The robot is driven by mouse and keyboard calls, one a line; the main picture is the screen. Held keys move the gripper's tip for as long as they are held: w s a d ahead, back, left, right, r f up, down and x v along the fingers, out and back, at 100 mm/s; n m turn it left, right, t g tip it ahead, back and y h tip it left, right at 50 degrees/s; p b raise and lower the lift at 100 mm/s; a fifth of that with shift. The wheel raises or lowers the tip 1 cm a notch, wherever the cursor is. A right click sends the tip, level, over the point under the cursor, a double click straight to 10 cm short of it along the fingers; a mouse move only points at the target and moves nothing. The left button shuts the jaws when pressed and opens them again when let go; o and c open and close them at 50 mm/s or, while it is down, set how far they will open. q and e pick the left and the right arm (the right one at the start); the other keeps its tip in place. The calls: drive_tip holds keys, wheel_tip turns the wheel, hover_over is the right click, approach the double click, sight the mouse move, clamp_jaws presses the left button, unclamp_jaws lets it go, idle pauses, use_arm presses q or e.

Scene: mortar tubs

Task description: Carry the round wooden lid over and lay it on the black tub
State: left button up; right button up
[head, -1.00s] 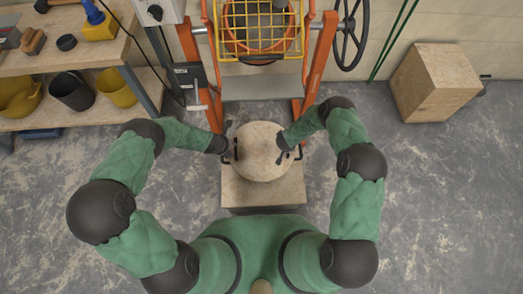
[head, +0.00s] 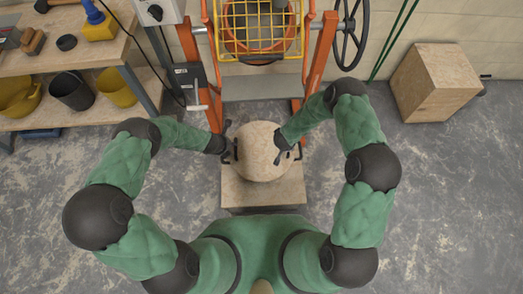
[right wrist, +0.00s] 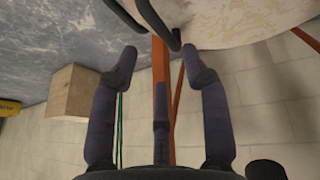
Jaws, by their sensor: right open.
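The round wooden lid (head: 262,160) is in the middle of the head view, over a wooden box (head: 262,193). It has a black handle at its left and right edges. My left gripper (head: 229,150) is at the left handle; whether its fingers are closed is too small to tell. My right gripper (head: 282,148) is by the right handle (head: 297,153). In the right wrist view its fingers (right wrist: 163,62) are spread with nothing between them, and the lid (right wrist: 240,22) shows at the top. A black tub (head: 72,92) stands on the lower shelf at left.
An orange frame with a yellow grid guard (head: 262,30) stands just beyond the lid. A workbench (head: 90,50) with tools is at left, with yellow tubs on its shelf. A wooden crate (head: 435,82) is at right.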

drive_tip(key=shift+v, duration=1.3)
use_arm(q)
drive_tip(key=s+d+r+m+g+h+p, duration=0.1)
drive_tip(key=s+r+m, duration=0.4)
drive_tip(key=s+m, duration=0.6)
drive_tip(key=s+d+r+m+g+p, duration=0.1)
drive_tip(key=s+r+m+g+p, duration=0.2)
drive_tip(key=s+m, duration=0.8)
drive_tip(key=shift+s+r+m+h+p, duration=0.5)
drive_tip(key=shift+r+m, duration=0.55)
drive_tip(key=shift+m, duration=4.95)
use_arm(e)
drive_tip(key=s+a+r+m+g+y, duration=0.1)
drive_tip(key=s+r, duration=0.4)
drive_tip(key=s, duration=0.6)
drive_tip(key=s+a+r+m+g+y, duration=0.1)
drive_tip(key=s+a+r+g+y, duration=0.2)
drive_tip(key=s, duration=0.8)
drive_tip(key=shift+s+a+r+m+y, duration=0.2)
drive_tip(key=shift+s+r+m+y, duration=0.2)
drive_tip(key=shift+r+y, duration=0.65)
use_arm(q)
drive_tip(key=shift+w, duration=0.1)
